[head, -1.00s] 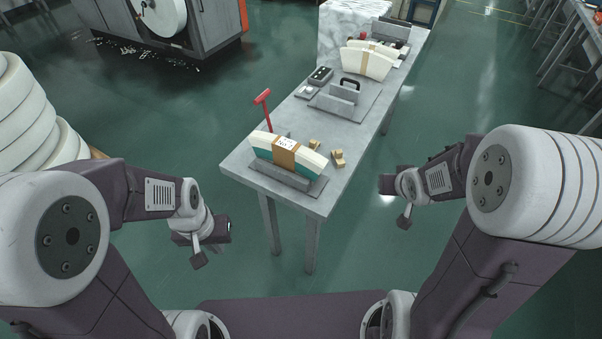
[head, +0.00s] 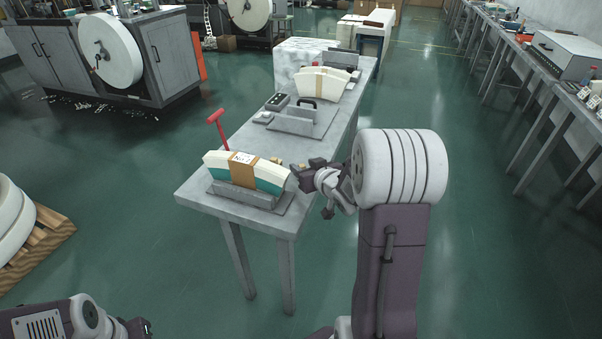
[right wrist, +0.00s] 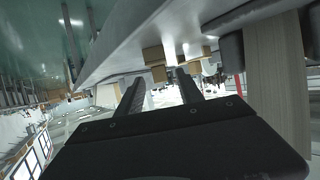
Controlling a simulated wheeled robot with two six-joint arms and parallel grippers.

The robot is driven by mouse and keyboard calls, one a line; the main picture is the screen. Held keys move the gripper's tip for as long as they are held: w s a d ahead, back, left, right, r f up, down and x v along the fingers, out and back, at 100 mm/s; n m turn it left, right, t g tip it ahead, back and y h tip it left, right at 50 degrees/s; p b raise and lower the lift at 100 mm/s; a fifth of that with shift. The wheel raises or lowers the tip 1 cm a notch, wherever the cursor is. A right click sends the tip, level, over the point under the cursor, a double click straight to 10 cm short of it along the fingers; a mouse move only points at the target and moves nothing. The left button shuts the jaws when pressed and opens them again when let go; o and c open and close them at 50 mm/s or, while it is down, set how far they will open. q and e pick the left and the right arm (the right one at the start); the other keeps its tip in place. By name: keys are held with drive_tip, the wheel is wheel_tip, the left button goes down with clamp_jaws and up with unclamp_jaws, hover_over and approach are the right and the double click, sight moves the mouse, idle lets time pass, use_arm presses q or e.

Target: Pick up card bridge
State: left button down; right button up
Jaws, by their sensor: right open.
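The card bridge is a curved stack of white and teal cards with a brown band and white label (head: 218,163). It rests in a grey holder (head: 245,196) at the near end of the grey table. My right gripper (head: 299,172) is open and empty, just right of the bridge's right end in the head view. In the right wrist view its two fingers (right wrist: 160,88) stand apart, with small tan blocks (right wrist: 153,55) beyond them. A pale ribbed surface at the right of that view seems to be the stack's side. My left gripper's fingers are out of view.
A red-handled tool (head: 217,128) stands behind the bridge. Farther along the table are a grey fixture with a black handle (head: 302,118), a dark control box (head: 277,101) and a second pale curved stack (head: 313,86). Open green floor lies right of the table.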

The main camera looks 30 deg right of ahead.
sight(301, 165)
drive_tip(key=x, duration=0.4)
drive_tip(key=shift+w+a+f+b, duration=0.1)
drive_tip(key=shift+w+f+b, duration=0.05)
drive_tip(key=shift+b, duration=0.15)
drive_tip(key=shift+c, duration=1.2)
clamp_jaws()
drive_tip(key=r+p, duration=0.3)
drive_tip(key=r, duration=0.2)
drive_tip(key=shift+s+r, duration=0.1)
drive_tip(key=shift+s, duration=0.1)
drive_tip(key=s+d+r+p, duration=0.5)
drive_tip(key=s+r, duration=0.1)
drive_tip(key=s, duration=0.3)
wheel_tip(301, 165, up, 13)
drive_tip(key=p, duration=1.3)
drive_tip(key=shift+s+d+r, duration=0.25)
drive_tip(key=shift+s+d, duration=0.05)
drive_tip(key=shift+s, duration=0.15)
